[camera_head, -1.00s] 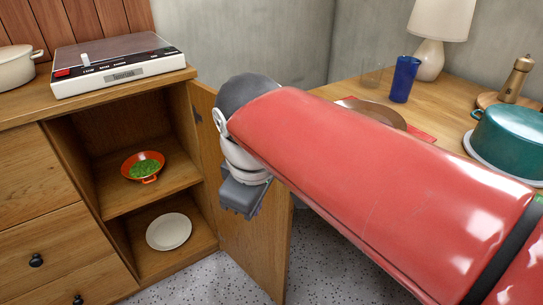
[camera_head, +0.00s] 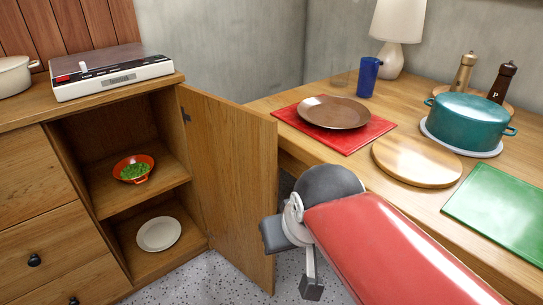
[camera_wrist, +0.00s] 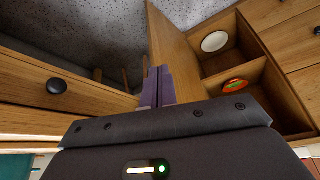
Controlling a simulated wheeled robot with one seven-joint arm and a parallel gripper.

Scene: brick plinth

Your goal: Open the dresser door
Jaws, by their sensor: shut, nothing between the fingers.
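The dresser (camera_head: 60,135) is wooden, with drawers at left and an open two-shelf compartment. Its door (camera_head: 235,175) is hinged on the compartment's right side and stands swung wide open, its inner face towards the compartment. The door also shows in the wrist view (camera_wrist: 178,45). My gripper's two fingers (camera_wrist: 155,78) are shut and empty in the wrist view, overlapping the door's lower part in the picture; I cannot tell if they touch it. In the head view my wrist is right of the door's free edge, and the fingers are not clearly seen.
An orange bowl of green food (camera_head: 133,170) and a white plate (camera_head: 158,234) sit on the shelves. A record player (camera_head: 112,75) stands on the dresser. The table (camera_head: 345,180) at right carries a brown plate (camera_head: 335,111), teal pot (camera_head: 468,120) and green board (camera_head: 500,212).

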